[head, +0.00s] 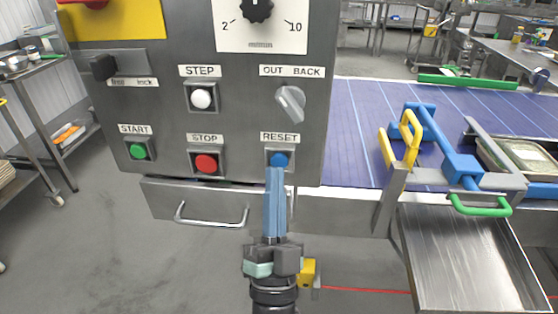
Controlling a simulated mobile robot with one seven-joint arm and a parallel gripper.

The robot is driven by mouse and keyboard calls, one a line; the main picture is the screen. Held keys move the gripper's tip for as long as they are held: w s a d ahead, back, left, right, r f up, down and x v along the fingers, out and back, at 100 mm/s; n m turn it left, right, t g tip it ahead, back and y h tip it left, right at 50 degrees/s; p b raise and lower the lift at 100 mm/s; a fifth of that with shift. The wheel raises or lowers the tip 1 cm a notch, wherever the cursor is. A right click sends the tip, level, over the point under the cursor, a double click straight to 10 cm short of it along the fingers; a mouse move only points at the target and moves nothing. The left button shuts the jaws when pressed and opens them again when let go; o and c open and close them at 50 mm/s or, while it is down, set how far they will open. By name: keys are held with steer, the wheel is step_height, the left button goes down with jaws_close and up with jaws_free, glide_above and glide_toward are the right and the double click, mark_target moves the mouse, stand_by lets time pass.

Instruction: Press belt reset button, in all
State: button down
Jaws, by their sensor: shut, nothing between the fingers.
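The control panel (240,115) stands in front of me. Its blue button (280,159) sits under the RESET label at the lower right. My gripper (274,172) is shut and empty, with its long blue fingers pointing up at the blue button. The fingertips overlap the button's lower edge in the picture. I cannot tell whether they touch it or whether it is pressed in. The belt (365,125) is dark blue and runs to the right behind the panel.
Close by are the red STOP button (206,163), green START button (138,151), white STEP button (201,99) and grey OUT/BACK knob (290,102). A drawer handle (211,222) juts out below. A blue-yellow fixture (440,145) and a metal tray (470,255) stand right.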

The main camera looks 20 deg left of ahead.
steer(key=shift+w, duration=0.15)
stand_by(0.6)
steer(key=shift+w+a+b, duration=0.15)
steer(key=shift+w+b, duration=0.1)
steer(key=shift+b, duration=0.15)
steer(key=shift+w+a+b, duration=0.1)
steer(key=shift+w+b, duration=0.2)
steer(key=shift+w, duration=0.15)
stand_by(0.6)
steer(key=shift+s, duration=0.15)
steer(key=shift+s+d, duration=0.25)
steer(key=shift+s, duration=0.45)
steer(key=shift+s+p, duration=0.1)
steer(key=shift+p, duration=0.25)
steer(key=s, duration=0.2)
steer(key=s+d+p, duration=0.1)
steer(key=s, duration=0.1)
steer(key=shift+s+d, duration=0.2)
steer(key=shift+s, duration=0.15)
stand_by(0.3)
